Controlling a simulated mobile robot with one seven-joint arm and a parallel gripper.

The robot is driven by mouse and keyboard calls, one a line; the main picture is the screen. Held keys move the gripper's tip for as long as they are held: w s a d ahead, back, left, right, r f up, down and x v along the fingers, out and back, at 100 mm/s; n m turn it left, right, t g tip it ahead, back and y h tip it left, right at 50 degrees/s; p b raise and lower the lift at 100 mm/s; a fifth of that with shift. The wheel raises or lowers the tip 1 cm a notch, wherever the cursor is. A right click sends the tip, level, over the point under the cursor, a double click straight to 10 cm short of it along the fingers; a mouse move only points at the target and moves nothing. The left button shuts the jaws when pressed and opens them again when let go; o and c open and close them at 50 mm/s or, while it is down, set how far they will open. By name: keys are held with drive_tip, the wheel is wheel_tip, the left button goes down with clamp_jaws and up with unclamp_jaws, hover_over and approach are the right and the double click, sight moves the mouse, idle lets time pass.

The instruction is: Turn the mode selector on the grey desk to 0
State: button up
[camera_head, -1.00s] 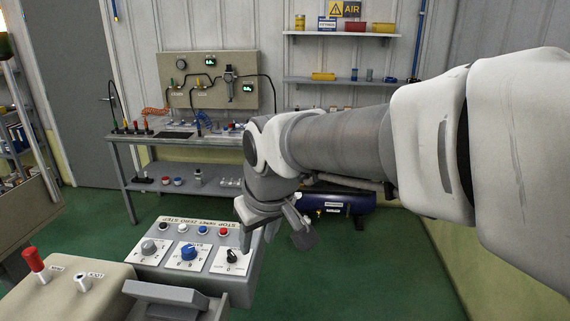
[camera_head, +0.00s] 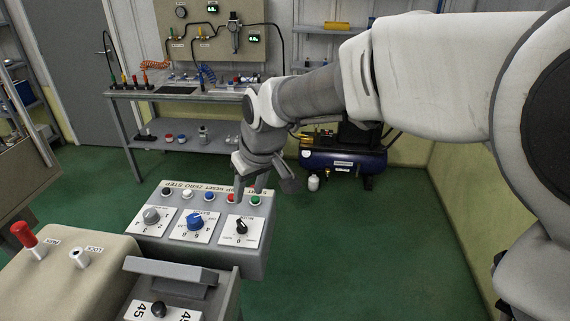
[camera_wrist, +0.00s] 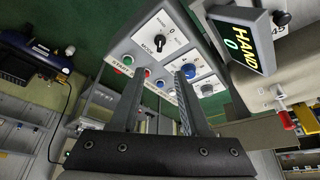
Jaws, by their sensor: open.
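The mode selector (camera_head: 241,227) is a small black knob on a white plate at the right end of the grey desk (camera_head: 258,258). In the wrist view the selector (camera_wrist: 160,41) sits on its plate marked MODE, just beyond the fingertips, with labels around it that are too small to read surely. My gripper (camera_head: 272,182) is behind and slightly right of the desk's button row in the head view. In the wrist view my gripper (camera_wrist: 160,78) has its two fingers spread with nothing between them. It appears apart from the knob.
A blue knob (camera_head: 195,221) and a grey knob (camera_head: 152,215) stand beside the selector. A row of buttons (camera_head: 209,195) lines the far edge. A beige box with a red lever (camera_head: 24,235) is at left. A display reading HAND 0 (camera_wrist: 236,45) shows in the wrist view.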

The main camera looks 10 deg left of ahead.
sight(241, 222)
drive_tip(key=x, duration=1.5)
drive_tip(key=shift+d, duration=0.1)
clamp_jaws()
